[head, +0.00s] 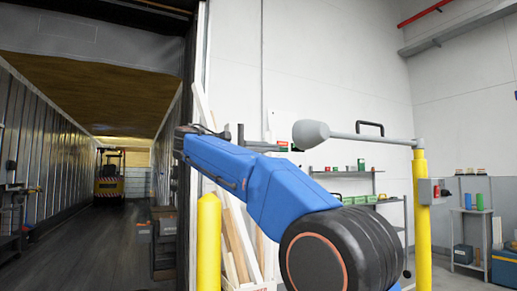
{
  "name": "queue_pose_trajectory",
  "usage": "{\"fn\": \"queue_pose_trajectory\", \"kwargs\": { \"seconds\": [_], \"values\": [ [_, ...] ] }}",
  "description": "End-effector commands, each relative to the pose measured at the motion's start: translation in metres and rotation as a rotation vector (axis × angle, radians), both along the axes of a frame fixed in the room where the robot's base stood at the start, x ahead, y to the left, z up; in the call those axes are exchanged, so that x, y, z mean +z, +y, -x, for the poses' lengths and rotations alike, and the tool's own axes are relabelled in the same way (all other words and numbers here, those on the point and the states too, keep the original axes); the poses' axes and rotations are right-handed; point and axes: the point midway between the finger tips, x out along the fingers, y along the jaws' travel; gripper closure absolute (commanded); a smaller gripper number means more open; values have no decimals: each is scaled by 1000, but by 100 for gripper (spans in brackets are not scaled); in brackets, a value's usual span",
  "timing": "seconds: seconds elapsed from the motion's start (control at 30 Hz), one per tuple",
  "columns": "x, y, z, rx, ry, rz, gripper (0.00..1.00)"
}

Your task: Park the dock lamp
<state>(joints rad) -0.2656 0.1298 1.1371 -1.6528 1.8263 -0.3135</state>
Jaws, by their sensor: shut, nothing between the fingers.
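The dock lamp (310,133) has a grey, rounded head at the end of a thin grey arm (365,138). The arm reaches left from the top of a yellow post (422,225). A black handle (370,126) stands on top of the lamp arm. The lamp stands out in front of the white wall. My gripper (284,147), dark and small, shows beyond my blue arm, just left of the lamp head in the picture. It appears shut and empty. Its depth relative to the lamp is hard to tell, and my arm hides part of it.
A trailer interior (90,145) opens on the left, with a yellow forklift (109,180) deep inside. A short yellow bollard (209,245) and leaning boards (238,250) stand by the door. Shelves (395,201) and a side table (470,211) with bottles are at right.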

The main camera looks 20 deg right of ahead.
Motion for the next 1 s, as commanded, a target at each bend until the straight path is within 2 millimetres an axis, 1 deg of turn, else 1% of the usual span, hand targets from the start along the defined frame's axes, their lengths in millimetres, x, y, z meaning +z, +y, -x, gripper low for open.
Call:
{"fn": "queue_pose_trajectory", "kwargs": {
  "seconds": [0.03,0.2,0.33,0.53,0.7,1.0],
  "values": [
    [0,-10,0,-2,0,0,100],
    [0,-40,1,-3,0,0,100],
    [1,-41,19,1,0,0,100],
    [0,-45,34,1,1,0,100],
    [-1,-46,39,1,1,0,100],
    [0,-46,39,1,1,0,100]
  ]
}}
